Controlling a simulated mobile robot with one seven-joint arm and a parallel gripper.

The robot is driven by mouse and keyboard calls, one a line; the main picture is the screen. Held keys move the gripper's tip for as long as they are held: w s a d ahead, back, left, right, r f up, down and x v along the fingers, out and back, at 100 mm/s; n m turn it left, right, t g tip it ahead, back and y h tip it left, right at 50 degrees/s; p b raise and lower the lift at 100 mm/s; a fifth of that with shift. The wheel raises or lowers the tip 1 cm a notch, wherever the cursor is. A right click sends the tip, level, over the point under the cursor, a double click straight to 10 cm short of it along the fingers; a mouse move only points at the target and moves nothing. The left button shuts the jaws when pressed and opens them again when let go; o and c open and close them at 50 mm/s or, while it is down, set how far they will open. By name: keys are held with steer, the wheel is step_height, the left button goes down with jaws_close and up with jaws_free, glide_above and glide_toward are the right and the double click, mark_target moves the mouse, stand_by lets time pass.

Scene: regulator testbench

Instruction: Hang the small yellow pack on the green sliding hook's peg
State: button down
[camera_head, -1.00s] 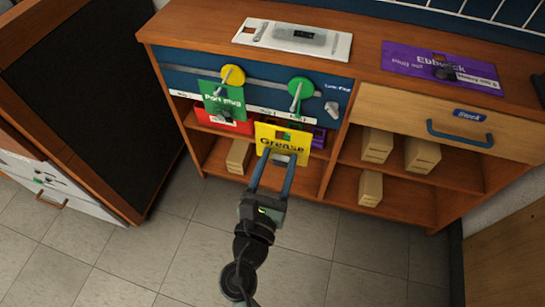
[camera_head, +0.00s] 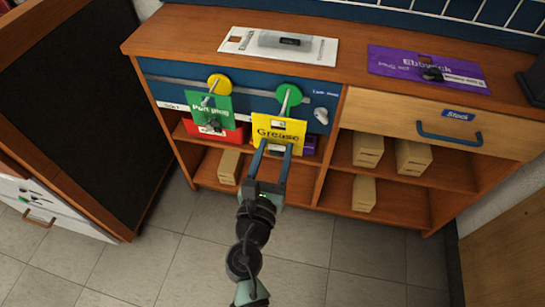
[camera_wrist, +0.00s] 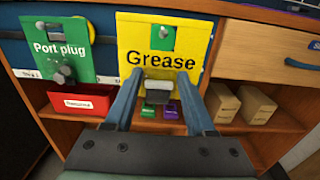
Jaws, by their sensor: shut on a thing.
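The yellow pack (camera_head: 278,138), marked "Grease", hangs upright in my gripper (camera_head: 273,149), which is shut on its lower part. The pack also fills the upper middle of the wrist view (camera_wrist: 135,40), with my gripper's fingers (camera_wrist: 158,86) below its lettering. The green hook (camera_head: 289,93) sits on the rail right of the yellow hook (camera_head: 215,83). Its grey peg points forward and down to the pack's top edge in the head view. Green shows through the pack's hole in the wrist view. I cannot tell whether the peg is in the hole.
A green "Port plug" pack (camera_head: 211,112) hangs left of the yellow pack. A red bin (camera_head: 220,134) and a purple bin (camera_head: 308,146) sit on the shelf behind. A grey knob (camera_head: 321,114) is on the panel at right. Tan boxes (camera_head: 368,152) stand on the shelves.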

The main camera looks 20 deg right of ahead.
mark_target(279, 138)
steer(key=shift+b+x, duration=0.45)
steer(key=shift+x, duration=1.4)
steer(key=shift+w+d+f, duration=0.3)
steer(key=shift+w+f, duration=0.05)
steer(key=shift+f, duration=0.05)
steer(key=shift+c, duration=0.8)
jaws_free()
